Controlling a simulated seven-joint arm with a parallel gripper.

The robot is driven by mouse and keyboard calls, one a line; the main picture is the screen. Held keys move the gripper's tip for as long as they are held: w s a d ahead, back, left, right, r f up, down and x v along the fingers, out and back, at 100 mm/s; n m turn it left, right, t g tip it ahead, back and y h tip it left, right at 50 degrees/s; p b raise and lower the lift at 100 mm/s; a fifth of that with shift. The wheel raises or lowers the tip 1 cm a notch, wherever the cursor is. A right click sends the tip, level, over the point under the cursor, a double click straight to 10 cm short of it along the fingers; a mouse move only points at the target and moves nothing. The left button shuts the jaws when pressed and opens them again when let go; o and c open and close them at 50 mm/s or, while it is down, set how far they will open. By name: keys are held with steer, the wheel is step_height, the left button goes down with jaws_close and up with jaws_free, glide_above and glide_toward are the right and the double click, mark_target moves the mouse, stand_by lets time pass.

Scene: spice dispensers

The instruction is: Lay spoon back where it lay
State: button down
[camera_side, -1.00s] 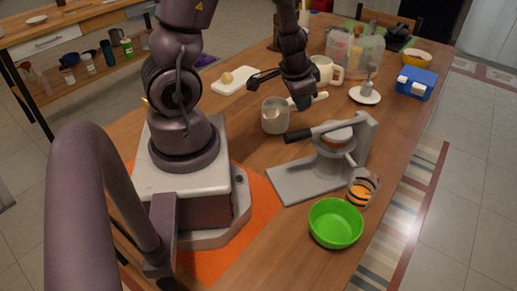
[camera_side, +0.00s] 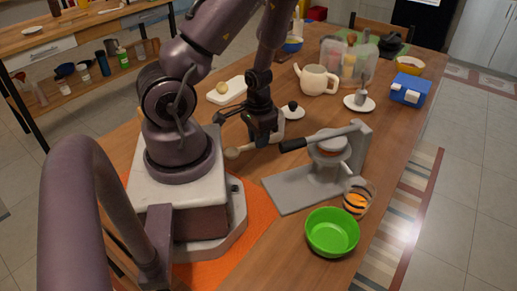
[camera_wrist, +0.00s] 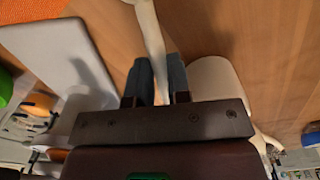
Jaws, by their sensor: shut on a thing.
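The pale wooden spoon (camera_side: 233,153) is in my gripper (camera_side: 264,140), low over the table beside my base. Its round end points left in the side view. In the wrist view, its handle (camera_wrist: 148,40) runs between the two fingertips (camera_wrist: 158,82), which are shut on it. I cannot tell whether the spoon touches the wooden table (camera_wrist: 115,25). My gripper partly hides a pale cup (camera_side: 277,130) just behind it.
The grey press (camera_side: 305,187) with a black-handled lever stands to the right, close to my gripper. A black-knobbed lid (camera_side: 292,112), a cream teapot (camera_side: 318,80) and a white board (camera_side: 226,92) are farther back. A green bowl (camera_side: 332,232) stands in front.

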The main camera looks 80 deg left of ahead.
mark_target(259, 157)
steer(key=shift+f, duration=1.9)
steer(key=shift+f, duration=0.1)
steer(key=c, duration=1.1)
jaws_free()
